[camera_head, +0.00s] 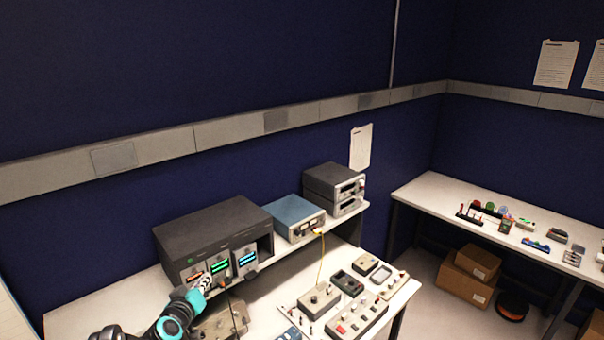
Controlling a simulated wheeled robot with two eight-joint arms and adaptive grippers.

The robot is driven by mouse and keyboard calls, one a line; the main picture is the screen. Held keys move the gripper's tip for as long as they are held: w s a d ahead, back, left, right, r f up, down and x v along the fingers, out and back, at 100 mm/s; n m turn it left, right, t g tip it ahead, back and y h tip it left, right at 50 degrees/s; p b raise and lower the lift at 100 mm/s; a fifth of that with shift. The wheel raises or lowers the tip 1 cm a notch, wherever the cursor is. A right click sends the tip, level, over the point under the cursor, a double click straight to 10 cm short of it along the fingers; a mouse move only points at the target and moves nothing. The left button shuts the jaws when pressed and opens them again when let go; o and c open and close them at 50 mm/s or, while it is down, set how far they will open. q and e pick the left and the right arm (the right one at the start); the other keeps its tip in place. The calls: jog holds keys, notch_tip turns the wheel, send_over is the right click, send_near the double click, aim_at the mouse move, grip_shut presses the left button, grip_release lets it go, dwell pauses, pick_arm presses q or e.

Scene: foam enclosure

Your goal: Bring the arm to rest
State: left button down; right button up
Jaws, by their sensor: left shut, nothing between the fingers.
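My left arm comes in from the bottom left over the white bench. My left gripper (201,283) is shut and empty. It is at the front of a large dark instrument rack (215,240), close to the lower left of its panel. The rack front carries modules with lit red, green and blue displays. I cannot tell whether the fingertips touch the panel. My right gripper is out of view.
A blue instrument (294,217) and stacked grey units (334,187) stand on the shelf. Several control boxes (319,299) lie on the bench to the right of my arm, with a yellow cable (320,262). A side table (430,190) and cardboard boxes (468,275) are farther right.

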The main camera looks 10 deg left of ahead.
pick_arm(q)
jog(key=s+d+f+m+g+h+b, duration=0.35)
jog(key=s+d+f+b, duration=0.45)
jog(key=d+f+b, duration=0.6)
jog(key=s+d+f+m+g+y+b, duration=0.1)
jog(key=s+d+f+g+b, duration=0.1)
jog(key=s+f+b, duration=0.6)
jog(key=s+d+f+m+g+y+b, duration=0.1)
jog(key=s+d+f+m+g+b, duration=0.1)
jog(key=s+f+b, duration=0.7)
jog(key=shift+s+d+f, duration=0.35)
jog(key=shift+s+f, duration=0.15)
jog(key=shift+f, duration=0.15)
